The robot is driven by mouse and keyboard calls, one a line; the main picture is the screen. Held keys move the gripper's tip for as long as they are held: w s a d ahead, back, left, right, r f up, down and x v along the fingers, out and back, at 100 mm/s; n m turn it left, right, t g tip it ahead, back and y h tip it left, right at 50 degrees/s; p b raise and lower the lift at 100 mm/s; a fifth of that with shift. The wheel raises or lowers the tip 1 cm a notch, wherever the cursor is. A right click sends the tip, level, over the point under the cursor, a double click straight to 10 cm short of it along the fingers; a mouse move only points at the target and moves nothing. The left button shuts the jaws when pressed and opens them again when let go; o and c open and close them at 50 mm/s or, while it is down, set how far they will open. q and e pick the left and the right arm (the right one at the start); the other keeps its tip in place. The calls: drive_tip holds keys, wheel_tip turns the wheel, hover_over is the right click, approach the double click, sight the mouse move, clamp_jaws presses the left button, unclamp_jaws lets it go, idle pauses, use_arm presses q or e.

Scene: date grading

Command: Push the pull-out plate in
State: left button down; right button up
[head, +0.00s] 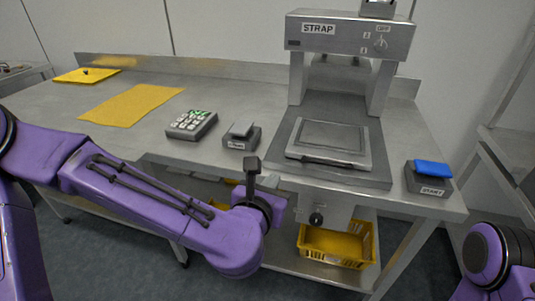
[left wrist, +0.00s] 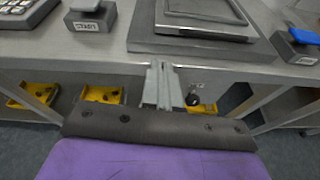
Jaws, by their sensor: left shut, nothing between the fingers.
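The pull-out plate (head: 349,154) is a grey square tray with a raised inner panel and a bar along its front edge. It lies on the base of the STRAP machine (head: 343,40), drawn out in front of the two uprights. Its near part also shows at the top of the left wrist view (left wrist: 208,24). My left gripper (head: 274,181) is shut and empty, in front of the table edge and left of the plate, not touching it. Its closed fingers show in the left wrist view (left wrist: 158,75). At lower right only part of my right arm shows; its gripper is out of view.
A START box (head: 240,138) and a keypad (head: 191,125) stand left of the machine. A blue-topped START box (head: 430,182) stands right of it. A yellow mat (head: 132,104) lies further left. A drawer-like box with a knob (head: 317,214) hangs below the table edge, above a yellow crate (head: 338,245).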

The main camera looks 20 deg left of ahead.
use_arm(q)
drive_tip(key=n, duration=0.1)
drive_tip(key=p, duration=0.2)
approach(285, 153)
drive_tip(key=shift+y, duration=0.3)
drive_tip(key=x, duration=0.5)
drive_tip(key=shift+w+d+f, duration=0.15)
drive_tip(key=shift+w, duration=0.15)
drive_tip(key=shift+w+f, duration=0.1)
drive_tip(key=shift+w, duration=0.35)
